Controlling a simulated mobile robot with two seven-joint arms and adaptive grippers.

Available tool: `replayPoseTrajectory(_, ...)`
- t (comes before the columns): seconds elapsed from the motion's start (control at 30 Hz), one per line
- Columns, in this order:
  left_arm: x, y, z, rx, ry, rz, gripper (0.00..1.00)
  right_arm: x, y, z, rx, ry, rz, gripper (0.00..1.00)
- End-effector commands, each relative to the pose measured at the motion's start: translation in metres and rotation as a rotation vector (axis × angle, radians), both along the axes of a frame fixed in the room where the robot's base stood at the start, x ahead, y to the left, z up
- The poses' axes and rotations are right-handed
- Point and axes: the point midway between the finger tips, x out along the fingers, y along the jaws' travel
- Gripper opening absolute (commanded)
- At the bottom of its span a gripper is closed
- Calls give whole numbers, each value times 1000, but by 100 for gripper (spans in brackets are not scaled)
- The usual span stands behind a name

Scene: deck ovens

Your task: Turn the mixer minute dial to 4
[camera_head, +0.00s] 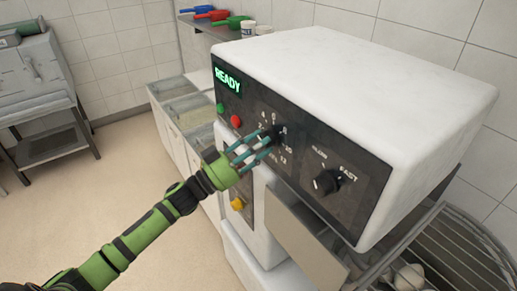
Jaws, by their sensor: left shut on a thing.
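The mixer (365,65) is a large white machine with a black control panel on its front. The minute dial (273,134) is a black knob with numbers around it; 4, 6 and 8 show above it, 2 at its left, 10 and 12 below right. My left gripper (262,147) is at the minute dial, with its fingers shut around the knob. The fingers cover part of the dial, so I cannot tell which number its pointer is at. My right gripper is not in view.
A speed knob (327,181) marked SLOW and FAST sits right of the dial. A green READY display (228,80), a green button (220,108) and a red button (236,121) are at the left. A wire guard (455,245) is at lower right.

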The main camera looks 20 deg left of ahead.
Motion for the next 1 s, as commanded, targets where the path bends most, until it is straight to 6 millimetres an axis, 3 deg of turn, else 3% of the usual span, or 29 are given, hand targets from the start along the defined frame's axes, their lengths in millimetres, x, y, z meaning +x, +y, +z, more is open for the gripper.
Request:
replayPoseTrajectory(0.5, 3, 5, 4, 338, -217, 4, 9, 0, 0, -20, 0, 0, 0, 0)
replayPoseTrajectory(1.0, 4, 6, 7, 448, -288, 6, 9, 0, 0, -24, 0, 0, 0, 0)
